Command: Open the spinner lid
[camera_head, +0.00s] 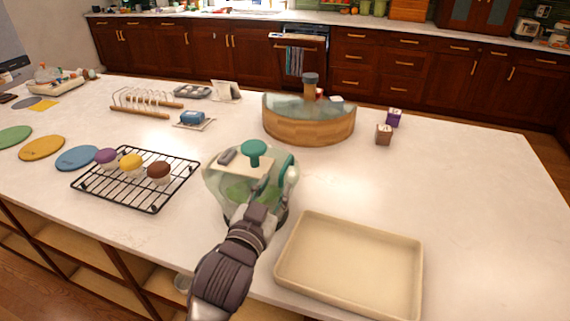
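The spinner (213,185) is a clear rounded bowl near the front edge of the island, with green showing inside. Its pale lid with a teal knob (255,149) is on top. My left gripper (270,184) is at the near side of the spinner, in front of the lid and below the knob. It overlaps the bowl in the picture, so contact is unclear. Its fingertips blend with the lid parts, and I cannot tell how far apart they are. The near side of the bowl is partly hidden by my arm. My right gripper is not in view.
A beige tray (349,247) lies close on the right. A black cooling rack (147,205) with small cupcakes is on the left. A curved wooden container (308,126) stands behind the spinner. The right countertop is clear.

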